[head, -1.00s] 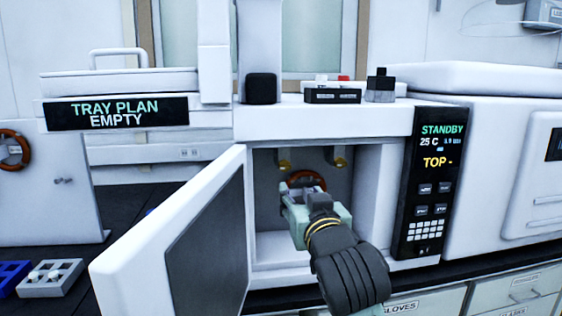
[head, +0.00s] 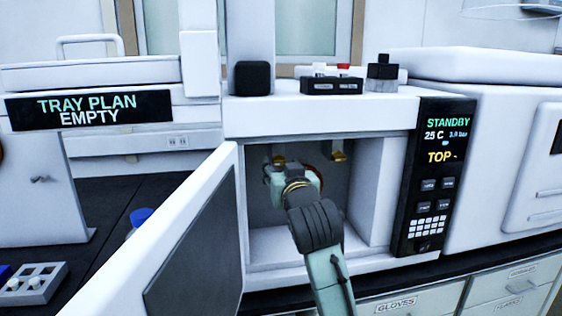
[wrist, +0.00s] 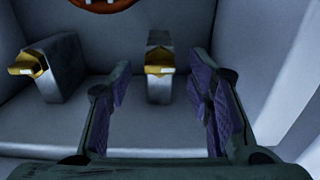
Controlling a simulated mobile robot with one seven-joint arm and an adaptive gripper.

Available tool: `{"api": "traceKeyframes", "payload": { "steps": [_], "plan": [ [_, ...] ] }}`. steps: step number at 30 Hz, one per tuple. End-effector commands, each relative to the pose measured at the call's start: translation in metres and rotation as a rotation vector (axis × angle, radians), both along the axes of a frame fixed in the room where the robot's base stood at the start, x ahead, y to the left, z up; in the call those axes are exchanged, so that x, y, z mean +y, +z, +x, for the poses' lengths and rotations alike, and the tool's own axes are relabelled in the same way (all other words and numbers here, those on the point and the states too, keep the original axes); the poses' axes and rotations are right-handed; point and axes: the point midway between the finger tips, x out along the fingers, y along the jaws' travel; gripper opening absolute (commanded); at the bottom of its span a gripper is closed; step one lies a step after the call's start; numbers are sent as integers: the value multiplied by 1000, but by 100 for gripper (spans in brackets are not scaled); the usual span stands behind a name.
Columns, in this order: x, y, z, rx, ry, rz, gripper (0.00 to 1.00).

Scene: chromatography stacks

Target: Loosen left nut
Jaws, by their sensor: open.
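The left nut (head: 279,160) is a small brass piece near the top of the open oven's chamber. My gripper (head: 277,173) is inside the chamber, close below and in front of it, partly hiding it. The wrist view appears upside down against the head view. There the left nut (wrist: 159,62) sits on a grey block, in line with the gap between my two open, purple-padded fingers (wrist: 161,92). The fingers look apart from it, and nothing is between the pads. The right nut (head: 338,156) is on its own block; it also shows at the wrist view's left (wrist: 27,62).
The oven door (head: 190,245) stands open on the left. The chamber's right wall (head: 372,190) is close to my arm. An orange-red ring (wrist: 103,4) lies deeper between the nuts. The control panel (head: 436,180) reads STANDBY, 25 C.

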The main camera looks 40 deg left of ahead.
Motion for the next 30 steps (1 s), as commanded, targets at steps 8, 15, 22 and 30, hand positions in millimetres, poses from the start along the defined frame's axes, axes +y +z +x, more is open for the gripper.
{"api": "traceKeyframes", "payload": {
  "steps": [8, 15, 22, 30],
  "plan": [
    [13, 0, 11, -1, 0, 0, 47],
    [13, 0, 11, -1, 0, 0, 45],
    [13, 0, 11, -1, 0, 0, 29],
    [13, 0, 11, -1, 0, 0, 11]
  ]
}}
